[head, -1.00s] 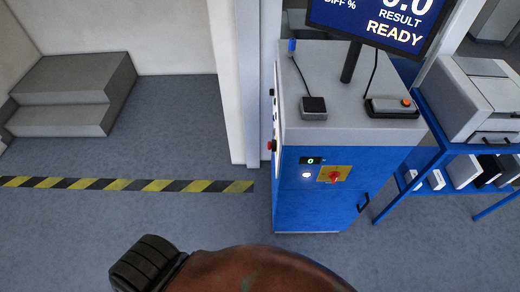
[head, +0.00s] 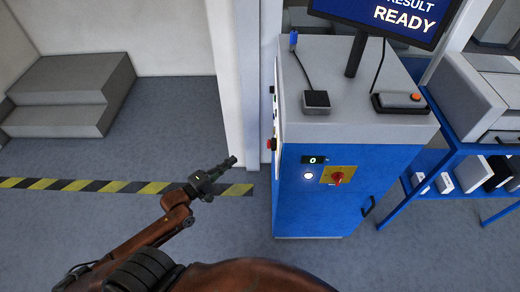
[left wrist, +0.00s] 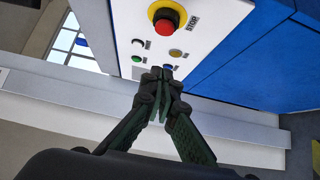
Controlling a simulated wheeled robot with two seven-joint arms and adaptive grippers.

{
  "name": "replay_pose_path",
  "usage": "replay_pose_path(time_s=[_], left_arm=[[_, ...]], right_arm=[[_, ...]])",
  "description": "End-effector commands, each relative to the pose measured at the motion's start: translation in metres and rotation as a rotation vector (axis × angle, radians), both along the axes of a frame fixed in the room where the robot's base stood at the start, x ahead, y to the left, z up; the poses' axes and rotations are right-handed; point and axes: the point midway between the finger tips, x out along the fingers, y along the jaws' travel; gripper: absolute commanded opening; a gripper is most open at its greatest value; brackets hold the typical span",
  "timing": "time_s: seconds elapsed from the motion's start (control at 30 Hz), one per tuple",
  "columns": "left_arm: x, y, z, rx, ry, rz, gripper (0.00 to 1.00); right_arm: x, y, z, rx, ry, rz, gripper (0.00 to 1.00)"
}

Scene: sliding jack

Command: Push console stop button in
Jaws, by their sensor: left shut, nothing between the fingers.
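The console (head: 350,130) is a blue cabinet with a grey top. Its stop button (left wrist: 167,17) is a red mushroom button in a yellow ring, labelled STOP, on a white panel (left wrist: 213,22). In the head view the stop button (head: 271,144) shows side-on on the cabinet's left face. My left gripper (head: 231,161) is shut and empty, left of that face and apart from the button. In the left wrist view its fingertips (left wrist: 165,78) appear below the button, over the panel's lower edge near a blue button. My right gripper is not in view.
Smaller green, black and yellow buttons sit near the stop button. A red knob on a yellow plate (head: 338,175) is on the cabinet front. A pale pillar (head: 240,80) stands behind the gripper.

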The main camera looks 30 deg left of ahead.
Motion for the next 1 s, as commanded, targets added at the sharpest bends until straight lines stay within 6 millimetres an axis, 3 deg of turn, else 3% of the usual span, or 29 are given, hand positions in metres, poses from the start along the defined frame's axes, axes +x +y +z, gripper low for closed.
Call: replay_pose_path(time_s=[0.47, 1.0], left_arm=[[0.009, -0.003, 0.003, -0.005, -0.004, -0.002, 0.00], [0.103, -0.032, 0.003, -0.008, -0.003, -0.002, 0.00]], right_arm=[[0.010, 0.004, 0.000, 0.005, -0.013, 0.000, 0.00], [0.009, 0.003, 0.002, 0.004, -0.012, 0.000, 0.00]])
